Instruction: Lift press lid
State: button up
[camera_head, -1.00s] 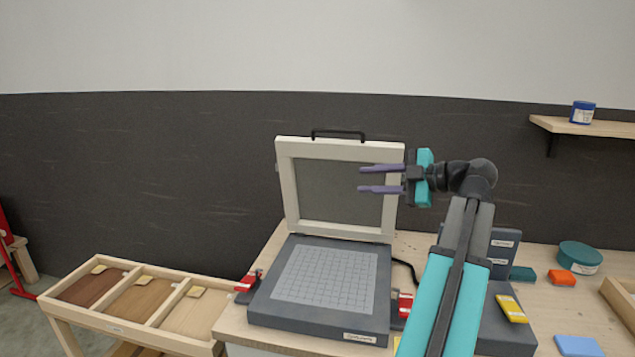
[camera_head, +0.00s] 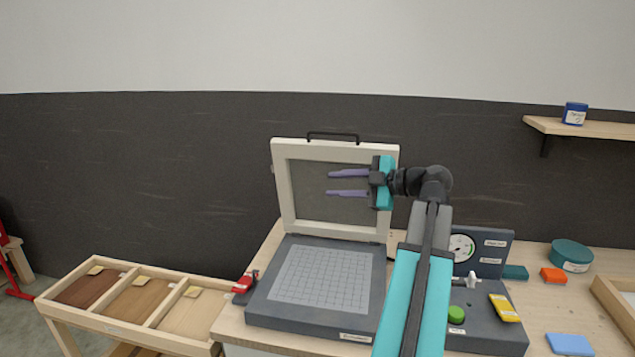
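The press lid (camera_head: 283,193) is a cream frame with a dark grey panel and a black handle (camera_head: 333,137) on its top edge. It stands raised, nearly upright, at the back of the dark press base (camera_head: 262,300). The base has a light gridded plate (camera_head: 320,276) on top, which lies bare. My gripper (camera_head: 330,184) has two purple fingers spread apart with nothing between them. They point left and show in front of the lid's panel, below the handle. I cannot tell whether they touch the lid.
Red clamps sit at the base's side, one visible at left (camera_head: 245,282). A control box with a gauge (camera_head: 461,248) and green button (camera_head: 456,314) stands right, partly behind my arm. A divided wooden tray (camera_head: 128,331) is at left. A shelf (camera_head: 590,128) hangs at right.

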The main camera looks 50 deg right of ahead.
jog(key=p+x, duration=0.2)
jog(key=x, duration=0.4)
jog(key=shift+w, duration=0.25)
jog(key=shift+f, duration=0.1)
grip_shut()
dwell(1.1)
grip_release()
jog(key=shift+s, duration=0.1)
jog(key=b+v, duration=0.4)
jog(key=v, duration=0.9)
jog(key=shift+s+b, duration=0.35)
jog(key=shift+b, duration=0.05)
